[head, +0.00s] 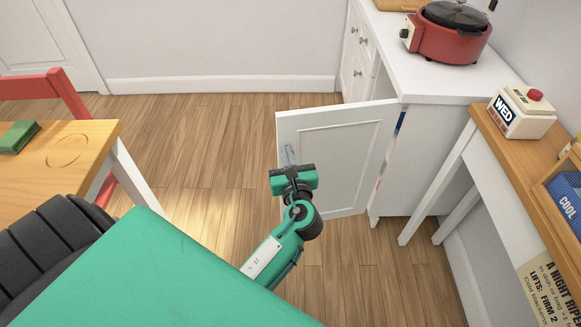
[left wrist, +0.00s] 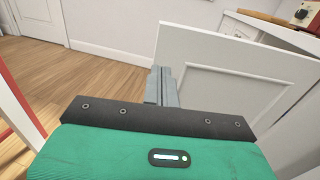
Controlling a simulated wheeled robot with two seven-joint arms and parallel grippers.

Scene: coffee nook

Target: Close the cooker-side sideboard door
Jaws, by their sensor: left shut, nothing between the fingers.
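The white sideboard door (head: 345,150) stands wide open, swung out from the white sideboard (head: 430,135) under the red cooker (head: 447,35). The door also fills the right of the left wrist view (left wrist: 225,75). My left gripper (head: 288,154) is shut and empty, in front of the door near its free edge. In the left wrist view its closed fingers (left wrist: 160,84) overlap the door's free edge. I cannot tell whether they touch it. Most of the sideboard's inside is hidden behind the door. My right gripper is not in view.
A wooden-topped side table (head: 500,150) with a calendar box (head: 520,115) stands at the right, close to the sideboard. A wooden table (head: 85,150) and red chair (head: 50,90) are at the left. The floor (head: 210,135) left of the door is clear.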

